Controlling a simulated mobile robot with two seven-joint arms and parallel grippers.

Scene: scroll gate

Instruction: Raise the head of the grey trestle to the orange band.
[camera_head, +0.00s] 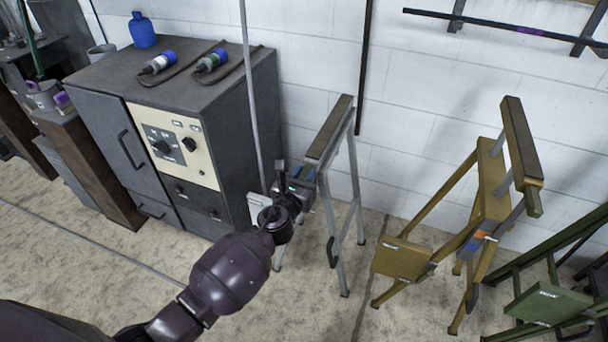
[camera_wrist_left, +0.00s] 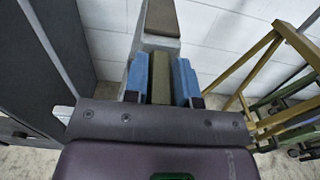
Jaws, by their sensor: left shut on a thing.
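The grey trestle (camera_head: 353,190) stands by the white wall in the middle of the head view. Its head (camera_head: 328,128) is a long brown-topped beam, which also shows at the top of the left wrist view (camera_wrist_left: 162,18). My left gripper (camera_head: 308,173) is at the near end of this trestle, just below its head. In the left wrist view its blue fingers (camera_wrist_left: 162,80) are shut on an olive bar (camera_wrist_left: 159,82) at the trestle's near end. I cannot make out an orange band on the grey trestle. My right gripper is not in view.
A yellow trestle (camera_head: 491,180) with an orange and a blue mark stands to the right, and a green trestle (camera_head: 548,303) at the lower right. A dark cabinet (camera_head: 228,130) stands close on the left. A wall rail (camera_head: 500,22) is at the upper right. Floor in front is clear.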

